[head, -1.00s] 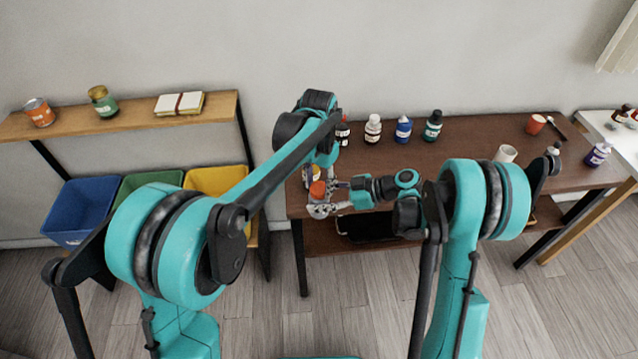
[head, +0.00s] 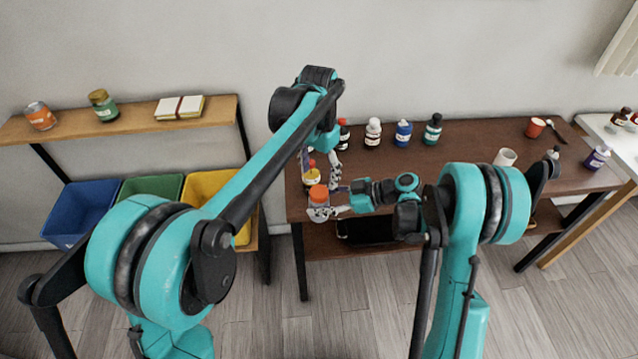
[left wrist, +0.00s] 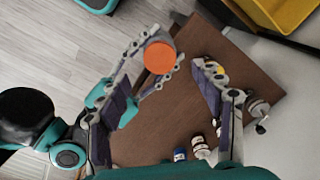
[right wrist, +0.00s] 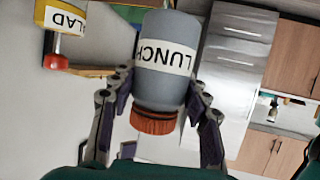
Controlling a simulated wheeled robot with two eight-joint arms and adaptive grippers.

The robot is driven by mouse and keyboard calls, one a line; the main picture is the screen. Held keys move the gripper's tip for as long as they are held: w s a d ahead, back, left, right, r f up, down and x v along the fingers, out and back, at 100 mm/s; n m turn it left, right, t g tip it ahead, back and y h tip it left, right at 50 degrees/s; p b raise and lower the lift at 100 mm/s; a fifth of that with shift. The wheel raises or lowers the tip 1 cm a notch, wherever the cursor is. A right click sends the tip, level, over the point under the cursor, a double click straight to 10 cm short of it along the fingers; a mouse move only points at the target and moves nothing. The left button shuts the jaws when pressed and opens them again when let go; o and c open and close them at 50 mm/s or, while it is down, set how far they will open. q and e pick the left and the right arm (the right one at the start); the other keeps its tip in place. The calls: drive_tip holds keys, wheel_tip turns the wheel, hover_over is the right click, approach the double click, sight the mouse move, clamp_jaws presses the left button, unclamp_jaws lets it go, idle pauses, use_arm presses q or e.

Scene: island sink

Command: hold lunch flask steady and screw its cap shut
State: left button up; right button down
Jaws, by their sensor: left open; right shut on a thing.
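The lunch flask (right wrist: 163,62) is a grey cylinder with a white LUNCH label, upside down in the right wrist picture. Its orange-red cap (right wrist: 153,121) sits on its mouth; it also shows in the head view (head: 318,195) and from above in the left wrist view (left wrist: 159,58). My right gripper (right wrist: 160,86) is shut on the flask, one finger on each side, near the table's front left edge. My left gripper (head: 322,166) is open and empty, above and behind the cap, apart from it.
A yellow salad jar (right wrist: 62,35) with a red lid stands close behind the flask. Several bottles (head: 403,132) line the back of the brown table (head: 470,150). Bins (head: 80,208) are at left.

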use_arm(q)
wheel_tip(320, 180, up, 6)
drive_tip(key=shift+f, duration=0.1)
idle(0.4)
drive_tip(key=s+a+n+t, duration=0.3)
drive_tip(key=s+a+n, duration=0.1)
drive_tip(key=s+a, duration=0.65)
drive_tip(key=s+a+f+n+t, duration=0.4)
drive_tip(key=s+a+f, duration=0.4)
drive_tip(key=s, duration=0.2)
drive_tip(key=shift+s+a+f, duration=0.25)
drive_tip(key=shift+a+f, duration=0.05)
drive_tip(key=shift+a, duration=0.1)
